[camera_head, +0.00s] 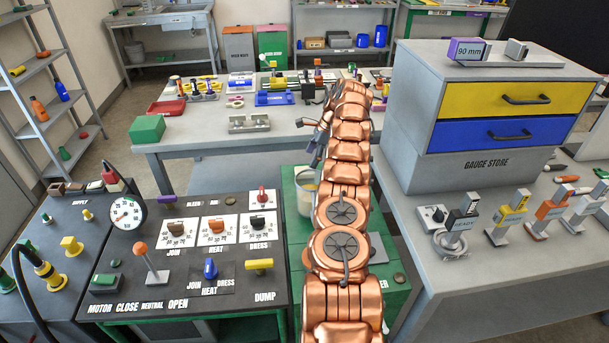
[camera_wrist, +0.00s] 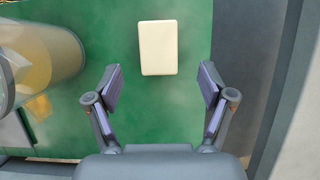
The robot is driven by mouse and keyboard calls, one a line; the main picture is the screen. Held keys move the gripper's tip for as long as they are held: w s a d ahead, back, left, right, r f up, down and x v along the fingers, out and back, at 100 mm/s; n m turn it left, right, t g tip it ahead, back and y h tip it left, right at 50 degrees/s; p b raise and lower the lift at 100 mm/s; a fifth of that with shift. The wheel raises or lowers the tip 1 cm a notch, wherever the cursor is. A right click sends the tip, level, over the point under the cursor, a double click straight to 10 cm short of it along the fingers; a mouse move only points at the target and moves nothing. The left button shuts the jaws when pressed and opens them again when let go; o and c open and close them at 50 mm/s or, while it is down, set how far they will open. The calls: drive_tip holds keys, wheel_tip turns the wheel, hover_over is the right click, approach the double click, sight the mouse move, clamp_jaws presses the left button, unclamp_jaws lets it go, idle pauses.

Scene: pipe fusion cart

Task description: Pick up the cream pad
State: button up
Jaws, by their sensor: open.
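The cream pad (camera_wrist: 158,47) is a small pale rectangular block with rounded corners. It lies flat on the green surface (camera_wrist: 185,120) in the wrist view, near the top centre. My gripper (camera_wrist: 160,85) is open and empty. Its two dark fingers stand wide apart, left and right, lower in the picture than the pad, and neither visibly touches it. The gap between the fingers looks wider than the pad. In the head view I cannot make out the pad; my copper arm covers much of the green cart top.
A clear jar (camera_wrist: 40,60) with yellowish contents stands left of the pad; it also shows in the head view (camera_head: 306,190). A dark control panel (camera_head: 185,240) lies left of my arm. The gauge store cabinet (camera_head: 480,165) stands to the right. Green surface around the pad is clear.

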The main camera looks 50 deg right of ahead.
drive_tip(key=shift+x, duration=0.8)
drive_tip(key=shift+f, duration=0.1)
drive_tip(key=shift+a+p+x, duration=0.25)
drive_tip(key=shift+p+x, duration=0.45)
drive_tip(key=shift+x, duration=0.3)
drive_tip(key=shift+p+x, duration=0.4)
drive_tip(key=shift+x, duration=1.05)
drive_tip(key=shift+d, duration=0.1)
drive_tip(key=shift+c, duration=0.4)
drive_tip(key=c, duration=1.2)
